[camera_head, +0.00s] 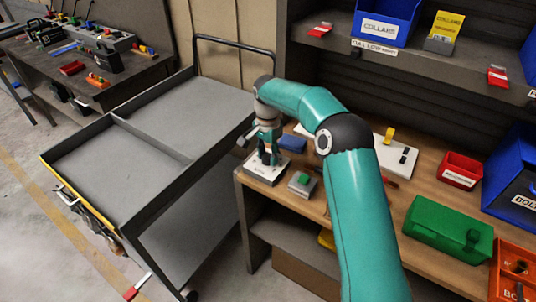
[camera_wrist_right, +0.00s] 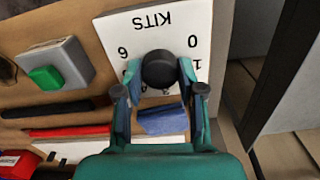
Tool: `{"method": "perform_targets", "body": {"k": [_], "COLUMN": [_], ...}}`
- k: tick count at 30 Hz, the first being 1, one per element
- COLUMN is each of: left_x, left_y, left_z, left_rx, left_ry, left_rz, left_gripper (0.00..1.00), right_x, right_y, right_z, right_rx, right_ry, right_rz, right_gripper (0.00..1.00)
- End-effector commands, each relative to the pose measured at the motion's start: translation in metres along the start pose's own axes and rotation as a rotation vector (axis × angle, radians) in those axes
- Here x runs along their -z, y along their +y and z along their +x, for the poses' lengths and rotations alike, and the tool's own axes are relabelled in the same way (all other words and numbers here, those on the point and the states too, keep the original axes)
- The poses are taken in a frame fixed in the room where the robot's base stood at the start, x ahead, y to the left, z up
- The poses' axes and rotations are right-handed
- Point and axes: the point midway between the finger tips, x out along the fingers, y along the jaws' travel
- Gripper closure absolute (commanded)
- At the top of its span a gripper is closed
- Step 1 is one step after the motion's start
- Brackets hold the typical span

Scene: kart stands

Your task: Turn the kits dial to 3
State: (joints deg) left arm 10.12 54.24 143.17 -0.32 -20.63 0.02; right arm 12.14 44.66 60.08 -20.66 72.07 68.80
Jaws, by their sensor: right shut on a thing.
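The kits dial is a black round knob (camera_wrist_right: 160,69) on a white plate (camera_wrist_right: 112,28) lettered KITS, which appears upside down in the right wrist view. A 0 and a 6 show on the plate; other numerals are partly covered by the knob and fingers. In the head view the plate (camera_head: 258,177) lies at the left end of the wooden bench. My right gripper (camera_head: 266,157) is above it, pointing down. In the wrist view its fingers (camera_wrist_right: 160,88) are shut on the knob, one on each side. The knob's pointer is not clear. My left gripper is out of view.
A grey box with a green button (camera_head: 303,180) stands beside the plate. A blue item (camera_head: 292,143) lies behind it. A grey cart (camera_head: 163,118) stands close to the bench's left end. A green box (camera_head: 447,228) and red bin (camera_head: 460,170) are further right.

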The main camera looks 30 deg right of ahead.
Motion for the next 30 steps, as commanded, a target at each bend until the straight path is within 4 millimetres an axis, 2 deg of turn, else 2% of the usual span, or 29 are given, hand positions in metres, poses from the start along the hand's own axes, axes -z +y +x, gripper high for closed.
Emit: {"method": "perform_targets", "body": {"k": [1, 5, 6, 17, 23, 30], "left_x": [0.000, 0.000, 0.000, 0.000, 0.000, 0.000], "left_y": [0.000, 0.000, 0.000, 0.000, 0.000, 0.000], "left_z": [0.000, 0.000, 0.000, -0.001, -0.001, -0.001], "left_rx": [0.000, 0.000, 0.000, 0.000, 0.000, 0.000], "left_ry": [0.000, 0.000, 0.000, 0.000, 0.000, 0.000], "left_rz": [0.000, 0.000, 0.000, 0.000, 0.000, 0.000], "left_gripper": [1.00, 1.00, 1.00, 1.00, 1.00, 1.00], "right_x": [0.001, 0.000, 0.000, 0.000, 0.001, 0.001], "right_y": [-0.001, -0.001, -0.001, 0.000, -0.001, -0.002], "right_z": [-0.002, -0.001, -0.001, -0.004, -0.027, -0.077], "right_rx": [0.007, 0.006, 0.005, 0.002, 0.006, 0.007], "right_ry": [0.003, 0.002, 0.002, 0.001, 0.003, 0.003], "right_rz": [0.000, 0.000, 0.000, 0.000, 0.000, 0.000], "right_gripper": [0.60, 0.38, 0.36, 0.36, 0.36, 0.36]}}
